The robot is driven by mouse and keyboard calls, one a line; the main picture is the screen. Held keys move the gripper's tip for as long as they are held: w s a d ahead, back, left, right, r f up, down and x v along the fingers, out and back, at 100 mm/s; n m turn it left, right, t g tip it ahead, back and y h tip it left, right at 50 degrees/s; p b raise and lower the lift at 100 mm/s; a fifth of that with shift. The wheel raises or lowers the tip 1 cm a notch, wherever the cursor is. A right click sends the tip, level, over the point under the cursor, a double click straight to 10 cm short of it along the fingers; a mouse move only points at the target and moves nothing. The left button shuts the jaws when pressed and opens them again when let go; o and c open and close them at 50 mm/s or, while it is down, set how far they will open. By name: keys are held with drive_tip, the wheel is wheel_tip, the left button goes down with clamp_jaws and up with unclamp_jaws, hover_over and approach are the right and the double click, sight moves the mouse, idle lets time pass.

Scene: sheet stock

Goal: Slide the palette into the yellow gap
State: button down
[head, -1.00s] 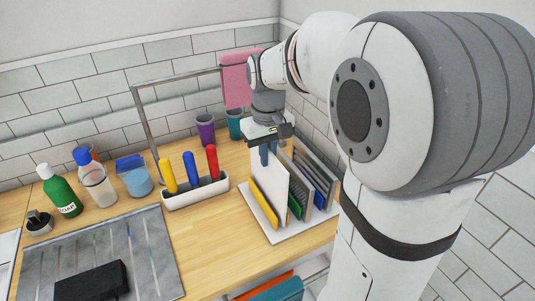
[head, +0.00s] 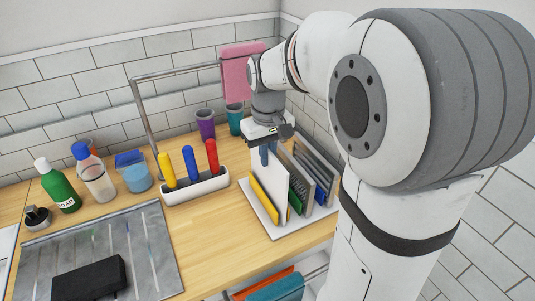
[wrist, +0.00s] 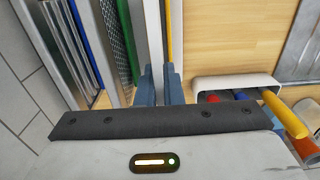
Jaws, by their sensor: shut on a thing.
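The palette (head: 269,175) is a thin white sheet standing upright in the white rack (head: 260,218), between the yellow divider (head: 264,200) and the green one (head: 295,201). My gripper (head: 266,152) is shut on its top edge from above. In the wrist view the blue fingertips of my gripper (wrist: 160,86) pinch the palette (wrist: 153,35), seen edge-on, with the yellow divider (wrist: 169,32) close to its right and the green one (wrist: 127,40) to its left. Whether the palette's lower edge touches the rack floor is hidden.
Grey sheets (head: 315,166) and a blue divider (head: 320,193) fill the rack's right side. A white holder (head: 196,187) with yellow, blue and red handles stands left of the rack. Purple (head: 205,124) and teal (head: 235,121) cups stand behind.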

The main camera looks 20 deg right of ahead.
drive_tip(key=c, duration=1.5)
unclamp_jaws()
drive_tip(key=shift+r+p, duration=3.2)
drive_tip(key=shift+r, duration=0.85)
drive_tip(key=s+f+m+t, duration=0.2)
drive_tip(key=s+t, duration=0.1)
drive_tip(key=s, duration=1.3)
drive_tip(key=shift+a, duration=0.4)
